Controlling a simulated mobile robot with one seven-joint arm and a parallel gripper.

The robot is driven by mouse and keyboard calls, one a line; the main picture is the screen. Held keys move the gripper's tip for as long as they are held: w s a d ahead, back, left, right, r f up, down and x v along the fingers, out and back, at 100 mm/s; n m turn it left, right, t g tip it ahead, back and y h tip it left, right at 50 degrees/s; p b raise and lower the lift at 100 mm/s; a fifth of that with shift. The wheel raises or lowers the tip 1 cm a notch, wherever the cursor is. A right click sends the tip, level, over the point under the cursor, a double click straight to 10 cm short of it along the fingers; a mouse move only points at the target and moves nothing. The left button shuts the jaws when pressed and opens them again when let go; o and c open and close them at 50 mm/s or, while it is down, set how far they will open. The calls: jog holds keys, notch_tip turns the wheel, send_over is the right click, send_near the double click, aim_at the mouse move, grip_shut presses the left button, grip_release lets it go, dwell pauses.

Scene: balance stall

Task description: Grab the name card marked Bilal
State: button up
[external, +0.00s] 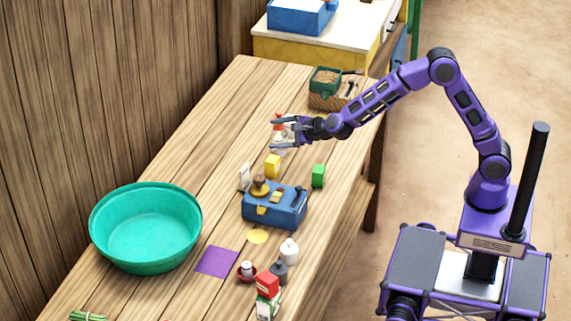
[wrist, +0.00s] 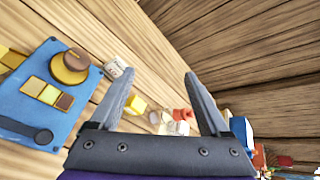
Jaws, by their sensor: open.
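No name can be read at this size, so I cannot tell which card is marked Bilal. A small white upright piece with dark marks, perhaps a name card (external: 245,177), stands left of the blue balance (external: 289,211). It seems to show in the wrist view as a pale marked piece (wrist: 115,67) beside the left finger's tip. My gripper (external: 273,134) is open and empty above the far part of the table, beyond the balance. Its spread fingers (wrist: 155,77) have nothing between their tips. A red and white item (external: 279,125) is partly hidden behind my gripper.
A yellow block (external: 272,165) and a green block (external: 318,176) stand near the balance. A teal basin (external: 145,263) fills the left side. A wicker basket (external: 322,101) is at the back. Small bottles (external: 289,251) and a purple mat (external: 216,262) lie nearer the front.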

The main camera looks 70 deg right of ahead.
notch_tip(320, 180, down, 7)
jog(key=s+m, duration=0.3)
jog(key=m, duration=0.6)
send_near(246, 168)
jog(key=x, duration=0.3)
jog(key=shift+t+y, duration=0.4)
jog(key=shift+d+f+x, duration=0.1)
jog(key=shift+f+x, duration=0.05)
jog(key=shift+x, duration=1.1)
jog(key=shift+d+f+x, duration=0.1)
jog(key=shift+x, duration=1.2)
jog(key=shift+s, duration=0.15)
grip_shut()
